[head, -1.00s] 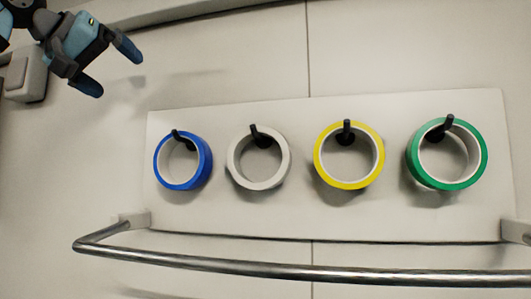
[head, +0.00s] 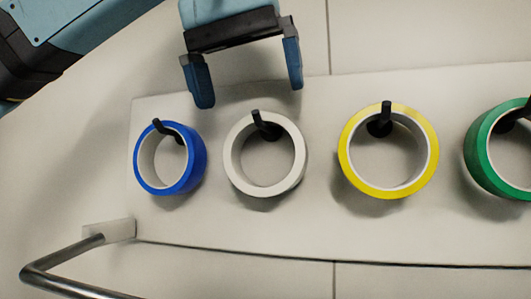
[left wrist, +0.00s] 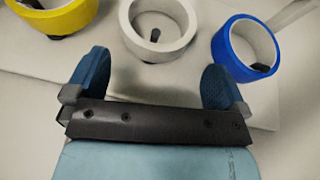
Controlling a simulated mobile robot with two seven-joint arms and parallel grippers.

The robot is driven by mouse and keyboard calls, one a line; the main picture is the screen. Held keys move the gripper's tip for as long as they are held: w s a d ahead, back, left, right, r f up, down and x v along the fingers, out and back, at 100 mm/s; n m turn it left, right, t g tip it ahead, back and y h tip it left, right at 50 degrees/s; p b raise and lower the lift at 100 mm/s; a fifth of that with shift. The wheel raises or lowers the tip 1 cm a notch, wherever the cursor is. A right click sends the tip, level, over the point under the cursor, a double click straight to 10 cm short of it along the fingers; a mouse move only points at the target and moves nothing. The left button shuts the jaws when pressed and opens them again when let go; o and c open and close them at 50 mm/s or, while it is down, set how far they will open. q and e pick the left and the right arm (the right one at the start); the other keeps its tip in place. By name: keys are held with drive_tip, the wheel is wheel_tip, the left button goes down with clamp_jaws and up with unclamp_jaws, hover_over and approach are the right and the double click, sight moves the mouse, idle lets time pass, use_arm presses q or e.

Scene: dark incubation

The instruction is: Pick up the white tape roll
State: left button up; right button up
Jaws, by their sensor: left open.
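The white tape roll (head: 232,160) hangs on a black peg (head: 266,127) on a pale wall board, between the blue and yellow rolls. My left gripper (head: 248,92) is open and empty just above the white roll in the head view, its two blue fingers pointing down toward it. In the left wrist view the white roll (left wrist: 160,52) lies beyond the open fingers (left wrist: 154,75), roughly centred between them and apart from them. My right gripper is in neither view.
A blue tape roll (head: 198,160) hangs to the left, a yellow one (head: 431,150) to the right, and a green one (head: 478,155) at the right edge, all on the board (head: 310,225). A metal rail (head: 60,282) stands at lower left.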

sight(259, 126)
use_arm(q)
drive_tip(key=shift+s+f, duration=0.15)
drive_tip(key=shift+f, duration=0.25)
drive_tip(key=p+x, duration=0.1)
drive_tip(key=x, duration=0.4)
drive_tip(key=shift+d+p, duration=0.15)
drive_tip(key=shift+p, duration=0.15)
drive_tip(key=shift+c, duration=1.3)
drive_tip(key=c, duration=0.3)
drive_tip(key=shift+c, duration=0.2)
drive_tip(key=shift+r, duration=0.2)
